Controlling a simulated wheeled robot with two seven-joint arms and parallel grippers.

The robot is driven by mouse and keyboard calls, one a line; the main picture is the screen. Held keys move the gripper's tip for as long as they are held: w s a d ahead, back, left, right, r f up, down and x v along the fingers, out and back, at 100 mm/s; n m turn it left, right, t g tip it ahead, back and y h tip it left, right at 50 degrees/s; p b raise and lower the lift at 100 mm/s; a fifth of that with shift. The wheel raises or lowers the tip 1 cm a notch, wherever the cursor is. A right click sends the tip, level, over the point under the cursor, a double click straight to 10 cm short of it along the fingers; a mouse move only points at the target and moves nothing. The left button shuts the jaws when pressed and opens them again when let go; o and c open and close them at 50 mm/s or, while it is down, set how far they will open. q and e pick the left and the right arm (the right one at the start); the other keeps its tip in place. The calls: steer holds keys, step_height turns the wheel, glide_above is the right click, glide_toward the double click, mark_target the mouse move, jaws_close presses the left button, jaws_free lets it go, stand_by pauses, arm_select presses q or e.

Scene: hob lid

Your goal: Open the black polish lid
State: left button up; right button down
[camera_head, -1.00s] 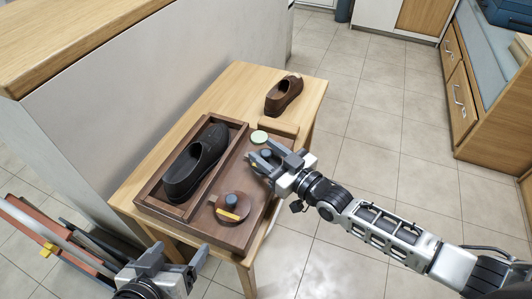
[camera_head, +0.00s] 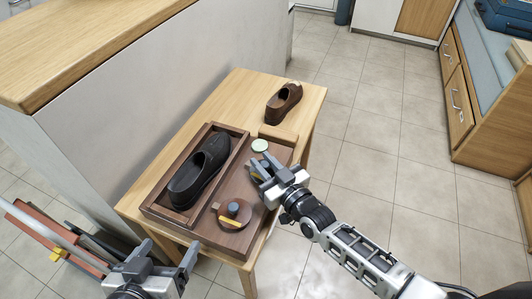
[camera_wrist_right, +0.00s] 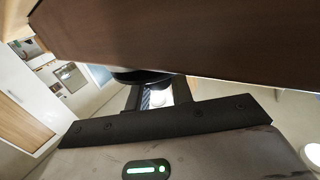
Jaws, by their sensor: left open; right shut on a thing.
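My right gripper (camera_head: 264,172) is over the right part of the dark brown wooden tray. It is shut on what looks like the black polish lid, which the fingers mostly hide in the head view. A bit of yellow shows beside the fingers. In the right wrist view a dark round edge (camera_wrist_right: 140,77) shows at the fingertips. Whether the lid is lifted or seated, I cannot tell. A brown round tin (camera_head: 233,222) with a grey knob and a yellow strip sits nearer in the tray. My left gripper (camera_head: 163,259) is open and empty, in front of the tray.
The tray (camera_head: 245,176) rests on a small wooden table (camera_head: 238,95). A black shoe (camera_head: 200,170) lies in its left compartment. A pale green round thing (camera_head: 260,145) sits just behind my right gripper. A brown shoe (camera_head: 284,102) stands at the table's far end. Floor is free to the right.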

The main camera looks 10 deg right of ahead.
steer(key=shift+s+a+r+m+h, duration=0.1)
steer(key=shift+a+r+m+h, duration=0.1)
steer(key=shift+r+m+h, duration=0.25)
arm_select(q)
steer(key=shift+a+r+p, duration=0.2)
steer(key=shift+r+p, duration=0.2)
steer(key=shift+r, duration=0.4)
arm_select(e)
steer(key=shift+f+t+h, duration=0.35)
steer(key=shift+t+h, duration=0.05)
steer(key=shift+h, duration=0.05)
steer(key=c, duration=1.3)
jaws_free()
steer(key=shift+s, duration=0.1)
steer(key=shift+o, duration=0.2)
